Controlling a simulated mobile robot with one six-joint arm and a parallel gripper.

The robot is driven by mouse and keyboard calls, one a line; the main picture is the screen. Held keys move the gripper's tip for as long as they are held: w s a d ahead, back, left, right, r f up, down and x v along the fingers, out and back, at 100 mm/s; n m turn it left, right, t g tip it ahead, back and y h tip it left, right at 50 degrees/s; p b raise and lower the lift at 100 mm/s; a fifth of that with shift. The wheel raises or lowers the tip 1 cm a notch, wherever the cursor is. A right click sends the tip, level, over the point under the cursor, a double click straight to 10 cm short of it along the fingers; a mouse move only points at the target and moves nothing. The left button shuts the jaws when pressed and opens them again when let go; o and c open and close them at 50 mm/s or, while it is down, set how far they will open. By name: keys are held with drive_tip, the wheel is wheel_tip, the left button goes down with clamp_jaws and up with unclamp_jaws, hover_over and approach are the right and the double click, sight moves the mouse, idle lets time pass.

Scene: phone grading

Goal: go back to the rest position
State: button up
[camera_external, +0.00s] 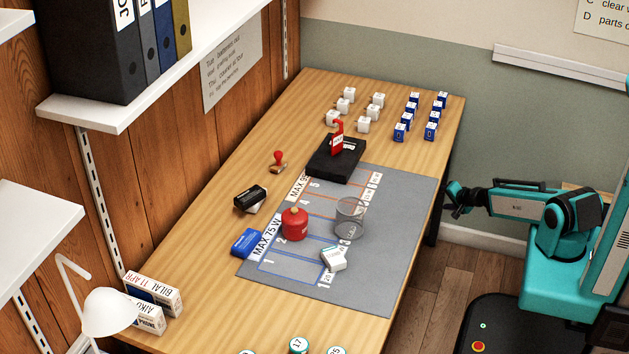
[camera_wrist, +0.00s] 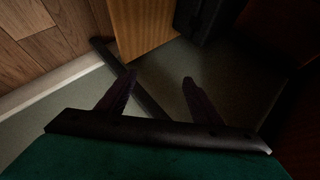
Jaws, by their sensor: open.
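My gripper (camera_wrist: 158,88) shows in the wrist view with its two dark fingers apart and nothing between them. Below it in that view are dim surfaces and a dark diagonal bar. In the external view my teal arm reaches left from my body on the right, at or just beyond the right edge of the table (camera_external: 225,290).
A grey mat (camera_external: 400,200) holds a red canister (camera_external: 294,224), a clear cup (camera_external: 350,217) and a white box (camera_external: 333,259). A black case (camera_external: 336,160) stands behind. Several small white and blue boxes stand at the far end. Floor is open at the lower right.

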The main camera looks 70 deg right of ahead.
drive_tip(key=w+a+f+y+b, duration=0.2)
drive_tip(key=a+f, duration=0.5)
drive_tip(key=a+r+n+g+y+p, duration=0.25)
drive_tip(key=a+n+y+p, duration=0.6)
drive_tip(key=a, duration=1.65)
drive_tip(key=s+a+r+n+g+p, duration=0.2)
drive_tip(key=s+a+n+g+p, duration=0.3)
drive_tip(key=s+a+n+p, duration=0.4)
drive_tip(key=s+a+r+n+g+h+p, duration=0.1)
drive_tip(key=s+a+r+n+g+p, duration=0.1)
drive_tip(key=s, duration=0.3)
drive_tip(key=s+a+r+n+g+h+p, duration=0.2)
drive_tip(key=s+a+r+g, duration=0.1)
drive_tip(key=s, duration=0.3)
drive_tip(key=shift+r+g, duration=0.45)
drive_tip(key=shift+r, duration=0.2)
